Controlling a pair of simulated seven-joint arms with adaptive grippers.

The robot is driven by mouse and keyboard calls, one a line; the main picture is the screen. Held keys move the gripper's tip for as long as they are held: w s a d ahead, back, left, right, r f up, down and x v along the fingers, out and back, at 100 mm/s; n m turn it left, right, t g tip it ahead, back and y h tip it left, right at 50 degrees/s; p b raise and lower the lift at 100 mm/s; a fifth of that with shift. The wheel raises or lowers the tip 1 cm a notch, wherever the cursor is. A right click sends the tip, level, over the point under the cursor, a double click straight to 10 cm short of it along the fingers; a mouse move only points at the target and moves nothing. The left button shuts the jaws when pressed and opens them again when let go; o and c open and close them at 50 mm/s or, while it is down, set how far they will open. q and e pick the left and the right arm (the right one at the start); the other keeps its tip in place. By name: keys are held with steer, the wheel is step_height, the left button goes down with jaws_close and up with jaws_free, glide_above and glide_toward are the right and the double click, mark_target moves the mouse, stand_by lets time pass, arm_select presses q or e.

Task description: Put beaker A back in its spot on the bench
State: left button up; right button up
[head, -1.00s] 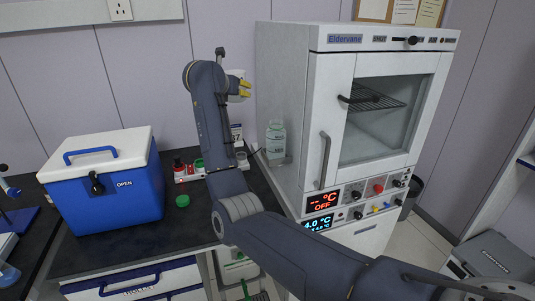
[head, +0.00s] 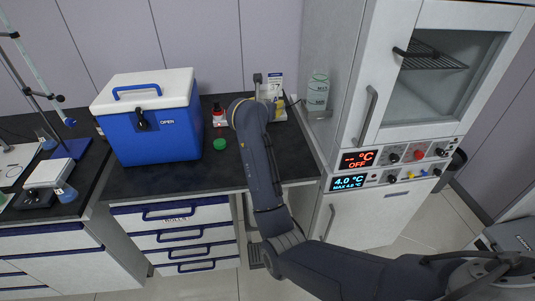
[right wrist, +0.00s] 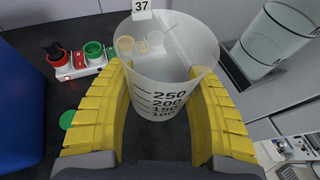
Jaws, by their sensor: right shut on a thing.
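The beaker (right wrist: 172,75) is clear, with dark graduations from 100 to 250, and fills the middle of the right wrist view. My right gripper (right wrist: 165,95) is shut on it, one yellow finger on each side. I cannot read a letter on it. In the head view my right gripper (head: 278,104) is low over the back right of the black bench (head: 180,180), where my own arm hides most of it and the beaker. Whether the beaker touches the bench is unclear. Small pale items show in or through the beaker. My left gripper is out of view.
A white holder with red and green rings (right wrist: 82,62) stands left of the beaker, a 37 card (right wrist: 141,6) behind. A glass vessel (head: 317,92) stands right, by the oven cabinet (head: 385,110). A blue cooler (head: 150,125) and a green cap (head: 219,144) are left.

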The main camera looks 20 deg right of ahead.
steer(key=shift+a+r, duration=0.1)
steer(key=shift+r, duration=0.5)
step_height(320, 180, down, 19)
steer(key=shift+f, duration=0.15)
steer(key=shift+f, duration=0.15)
steer(key=o, duration=1.4)
steer(key=shift+v, duration=2.85)
steer(key=shift+w, duration=0.1)
